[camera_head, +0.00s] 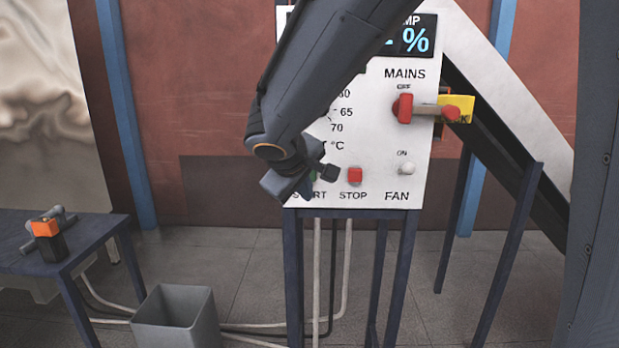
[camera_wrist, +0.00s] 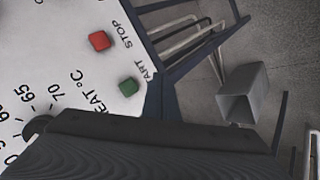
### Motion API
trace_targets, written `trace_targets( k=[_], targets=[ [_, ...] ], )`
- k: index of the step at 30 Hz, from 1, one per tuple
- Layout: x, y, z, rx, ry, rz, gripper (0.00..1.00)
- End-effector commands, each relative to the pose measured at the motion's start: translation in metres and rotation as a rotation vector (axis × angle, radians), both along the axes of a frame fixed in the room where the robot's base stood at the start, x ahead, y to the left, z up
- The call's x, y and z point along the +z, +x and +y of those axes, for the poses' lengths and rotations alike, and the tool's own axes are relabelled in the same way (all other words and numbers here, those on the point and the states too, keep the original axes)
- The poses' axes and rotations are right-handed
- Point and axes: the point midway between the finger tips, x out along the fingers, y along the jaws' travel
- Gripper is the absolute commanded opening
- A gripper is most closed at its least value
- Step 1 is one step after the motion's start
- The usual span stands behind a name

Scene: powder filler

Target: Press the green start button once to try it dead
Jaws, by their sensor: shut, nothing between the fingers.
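The green start button (camera_wrist: 128,87) is on the white panel (camera_wrist: 60,60), beside the red stop button (camera_wrist: 99,41). In the head view only a sliver of green (camera_head: 312,176) shows behind my gripper (camera_head: 290,183). My gripper is shut and empty, in front of the panel's lower left over the START label. I cannot tell whether it touches the button. In the wrist view a dark part of my arm end fills the bottom edge, and the fingertips are not clearly visible. The red stop button (camera_head: 355,175) is just right of my gripper in the head view.
The red mains switch (camera_head: 404,108) is at OFF, with a yellow tag (camera_head: 457,109) and red lock beside it. A white fan knob (camera_head: 407,168) sits lower right. A grey bin (camera_head: 176,318) and a blue table (camera_head: 95,243) with an orange-black device (camera_head: 48,240) stand left.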

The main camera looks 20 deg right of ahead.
Motion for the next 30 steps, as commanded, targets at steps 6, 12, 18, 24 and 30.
trace_targets(
  k=[6, 12, 18, 24, 30],
  targets=[
    [0.000, 0.000, 0.000, 0.000, 0.000, 0.001, 0.00],
    [0.000, 0.006, -0.002, -0.001, 0.001, 0.003, 0.00],
    [0.000, 0.027, -0.010, -0.002, 0.000, 0.003, 0.00],
    [0.000, 0.052, -0.018, -0.003, 0.001, 0.004, 0.00],
    [-0.001, 0.073, -0.024, -0.001, 0.001, 0.002, 0.00]
  ],
)
